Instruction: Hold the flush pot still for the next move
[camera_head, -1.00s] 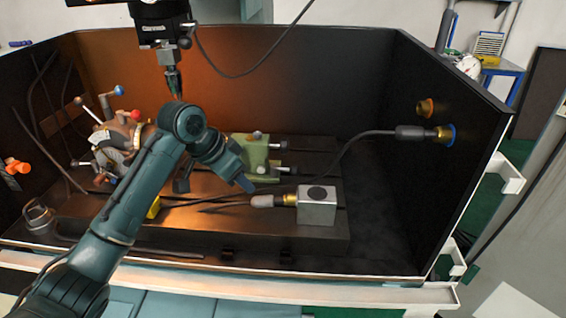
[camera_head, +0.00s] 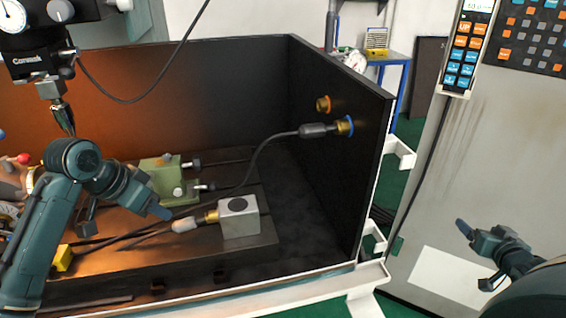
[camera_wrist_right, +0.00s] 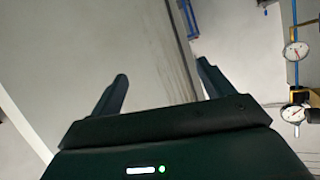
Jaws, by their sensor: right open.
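The flush pot, a grey metal block (camera_head: 238,219) with a dark round patch on top, stands upright on the dark plate in the tank. A brass fitting (camera_head: 211,215) and a pale-ended hose connector (camera_head: 186,225) join its left side. My left gripper (camera_head: 158,211) is above and left of the connector, apart from the pot. Its fingers are seen side-on, so their gap is unclear. My right gripper (camera_head: 464,228) is outside the tank at the right, far from the pot. In the right wrist view, its two fingers are apart with nothing between them (camera_wrist_right: 163,68).
A green vise (camera_head: 165,181) stands behind and left of the pot. The machine head's nozzle (camera_head: 63,118) hangs at the left. The tank floor right of the pot is clear.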

